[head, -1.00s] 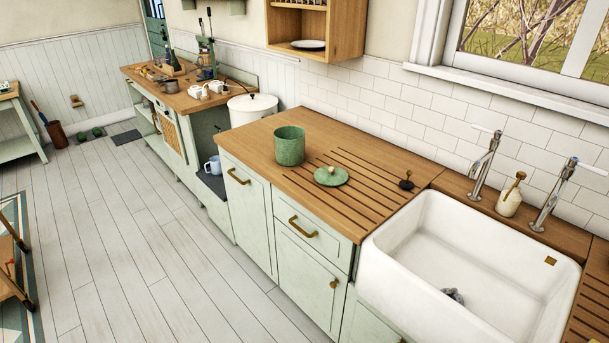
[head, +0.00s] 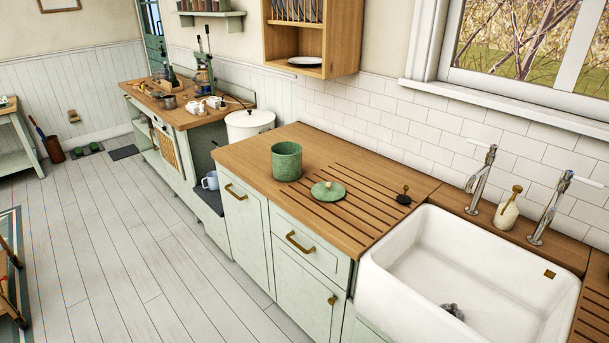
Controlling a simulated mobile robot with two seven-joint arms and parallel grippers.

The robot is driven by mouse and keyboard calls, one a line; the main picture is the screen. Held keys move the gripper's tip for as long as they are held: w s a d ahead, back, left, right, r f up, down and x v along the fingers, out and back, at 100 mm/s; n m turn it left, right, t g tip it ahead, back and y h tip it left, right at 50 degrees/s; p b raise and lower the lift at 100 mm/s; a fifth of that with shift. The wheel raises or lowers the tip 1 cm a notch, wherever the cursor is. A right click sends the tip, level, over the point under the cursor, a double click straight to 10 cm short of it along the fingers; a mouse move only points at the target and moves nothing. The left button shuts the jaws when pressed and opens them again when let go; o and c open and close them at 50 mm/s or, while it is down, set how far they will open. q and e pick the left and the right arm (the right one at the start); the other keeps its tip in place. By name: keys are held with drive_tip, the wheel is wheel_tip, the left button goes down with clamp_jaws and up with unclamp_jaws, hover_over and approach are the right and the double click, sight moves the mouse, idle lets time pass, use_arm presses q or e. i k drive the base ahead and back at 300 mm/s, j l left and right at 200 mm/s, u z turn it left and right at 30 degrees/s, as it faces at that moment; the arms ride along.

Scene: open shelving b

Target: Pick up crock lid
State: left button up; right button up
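The green crock lid (head: 328,191) lies flat on the grooved part of the wooden counter, its small pale knob facing up. The green crock (head: 287,161) stands upright and open just to the left of and behind the lid, apart from it. Neither of my grippers is in the head view, and nothing touches the lid.
A black sink plug (head: 404,196) lies on the counter (head: 246,152) right of the lid. A white sink (head: 432,253) with taps (head: 481,180) and a soap bottle (head: 508,207) is at the right. A wooden wall rack (head: 340,40) hangs above.

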sight(324, 190)
drive_tip(key=i+j+z, duration=0.15)
drive_tip(key=i+j, duration=0.15)
drive_tip(key=i+j+z, duration=0.1)
drive_tip(key=i+j, duration=0.15)
drive_tip(key=i+j+z, duration=0.15)
drive_tip(key=j, duration=0.3)
drive_tip(key=i+j+z, duration=0.1)
drive_tip(key=i+j, duration=0.25)
drive_tip(key=i+j+z, duration=0.15)
drive_tip(key=j, duration=0.35)
drive_tip(key=i, duration=0.1)
